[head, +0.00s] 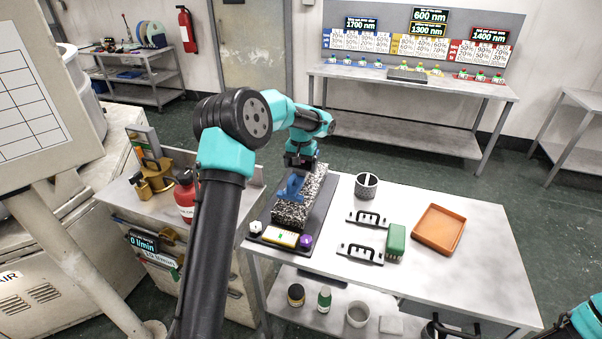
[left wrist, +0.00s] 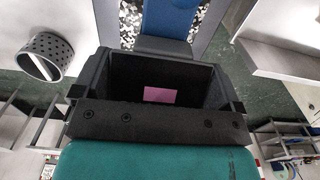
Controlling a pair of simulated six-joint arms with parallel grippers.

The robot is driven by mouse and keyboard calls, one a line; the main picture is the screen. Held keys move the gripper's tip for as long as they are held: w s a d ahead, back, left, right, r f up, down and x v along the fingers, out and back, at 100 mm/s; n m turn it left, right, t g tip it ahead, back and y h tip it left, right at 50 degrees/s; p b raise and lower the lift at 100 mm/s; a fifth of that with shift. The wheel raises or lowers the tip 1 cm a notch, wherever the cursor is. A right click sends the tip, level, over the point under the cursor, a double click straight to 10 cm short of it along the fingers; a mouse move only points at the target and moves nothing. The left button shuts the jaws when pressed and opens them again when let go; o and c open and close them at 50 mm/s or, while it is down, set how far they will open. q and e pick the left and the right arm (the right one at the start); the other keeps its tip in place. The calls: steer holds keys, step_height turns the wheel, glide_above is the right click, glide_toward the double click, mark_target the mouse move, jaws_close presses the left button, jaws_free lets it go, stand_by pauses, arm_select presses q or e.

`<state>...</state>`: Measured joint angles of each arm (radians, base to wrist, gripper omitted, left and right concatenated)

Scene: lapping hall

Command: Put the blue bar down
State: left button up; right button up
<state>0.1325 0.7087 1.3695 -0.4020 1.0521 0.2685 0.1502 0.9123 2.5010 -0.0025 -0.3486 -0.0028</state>
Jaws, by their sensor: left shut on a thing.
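The blue bar (head: 291,187) is at my left gripper (head: 300,163), over the speckled block (head: 312,188) on the dark mat of the table. My left gripper is shut on the blue bar. In the left wrist view the blue bar (left wrist: 170,18) shows at the top edge, with the speckled surface (left wrist: 128,20) on both sides of it. The gripper's dark body hides part of the bar. I cannot tell whether the bar touches the block. Only part of my right arm shows at the lower right; its gripper is out of view.
To the right on the table (head: 445,287) are a perforated cup (head: 366,187), two black handles (head: 367,219), a green block (head: 396,240) and an orange tray (head: 425,244). A yellow-and-white piece (head: 281,236) lies in front of the block. A red bottle (head: 184,196) stands left.

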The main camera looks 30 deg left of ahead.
arm_select(q)
steer(key=shift+w+f, duration=0.15)
steer(key=shift+f, duration=1.6)
steer(key=shift+f, duration=0.15)
steer(key=o, duration=1)
steer(key=shift+c, duration=0.2)
step_height(320, 180, up, 12)
steer(key=shift+r, duration=0.15)
